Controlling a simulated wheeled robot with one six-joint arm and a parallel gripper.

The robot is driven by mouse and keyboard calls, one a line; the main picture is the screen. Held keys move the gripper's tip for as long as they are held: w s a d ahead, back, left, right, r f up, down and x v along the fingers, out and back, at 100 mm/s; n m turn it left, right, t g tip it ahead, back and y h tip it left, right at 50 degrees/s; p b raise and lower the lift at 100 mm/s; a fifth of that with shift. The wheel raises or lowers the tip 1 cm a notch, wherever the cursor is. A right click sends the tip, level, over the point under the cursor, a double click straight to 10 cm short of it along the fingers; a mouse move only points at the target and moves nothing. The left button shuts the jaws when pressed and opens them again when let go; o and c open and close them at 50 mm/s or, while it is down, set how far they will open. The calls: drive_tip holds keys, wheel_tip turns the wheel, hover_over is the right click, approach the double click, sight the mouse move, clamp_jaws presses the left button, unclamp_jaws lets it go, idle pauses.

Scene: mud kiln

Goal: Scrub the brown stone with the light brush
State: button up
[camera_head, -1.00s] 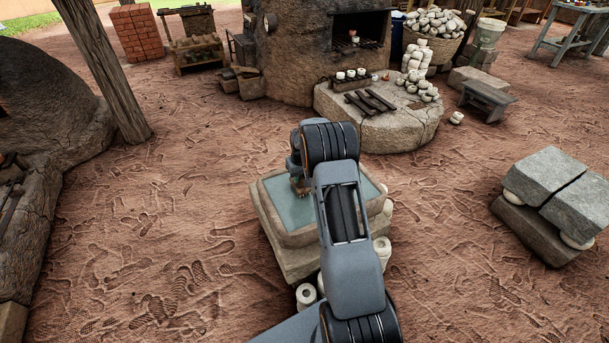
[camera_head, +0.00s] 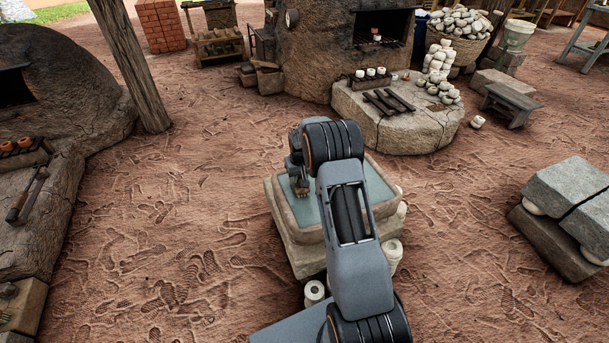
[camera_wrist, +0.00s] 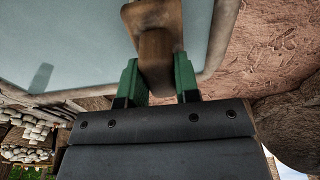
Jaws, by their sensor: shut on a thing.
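My gripper (camera_head: 299,182) is over the left part of a stone basin (camera_head: 372,213) of pale water. In the wrist view its green fingers (camera_wrist: 157,64) are shut on a brown wooden piece, which looks like the brush (camera_wrist: 153,14). The brush's handle end lies between the fingers and its wider part reaches away over the basin. I cannot tell whether it touches the water. Its bristles are not clear, and my arm hides part of the basin. I cannot pick out the brown stone for sure in either view.
Pale pots (camera_head: 314,292) stand around the basin's base. A round stone slab (camera_head: 412,132) with cups and dark bars is behind it. Grey stone blocks (camera_head: 566,192) stand at the right. A ledge with tools (camera_head: 28,195) is at the left. Footprinted ground between is open.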

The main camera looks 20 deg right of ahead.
drive_tip(key=shift+w+d, duration=0.2)
drive_tip(key=shift+d, duration=1.25)
drive_tip(key=shift+w+d+f, duration=0.1)
drive_tip(key=shift+w+d, duration=0.05)
drive_tip(key=shift+d, duration=1.65)
drive_tip(key=shift+w+d+f, duration=0.1)
drive_tip(key=shift+d, duration=1.65)
drive_tip(key=shift+w+d+r+b, duration=0.1)
drive_tip(key=shift+w+d+b, duration=0.05)
drive_tip(key=shift+d, duration=1.15)
drive_tip(key=shift+w+d+r+b, duration=0.1)
drive_tip(key=shift+d+b, duration=0.05)
drive_tip(key=shift+d, duration=1.1)
drive_tip(key=shift+w+d+f, duration=0.1)
drive_tip(key=shift+w+d, duration=0.1)
drive_tip(key=shift+d, duration=1.9)
drive_tip(key=shift+w+d, duration=0.2)
drive_tip(key=shift+d, duration=2.1)
drive_tip(key=shift+r+p, duration=0.9)
drive_tip(key=shift+r, duration=0.75)
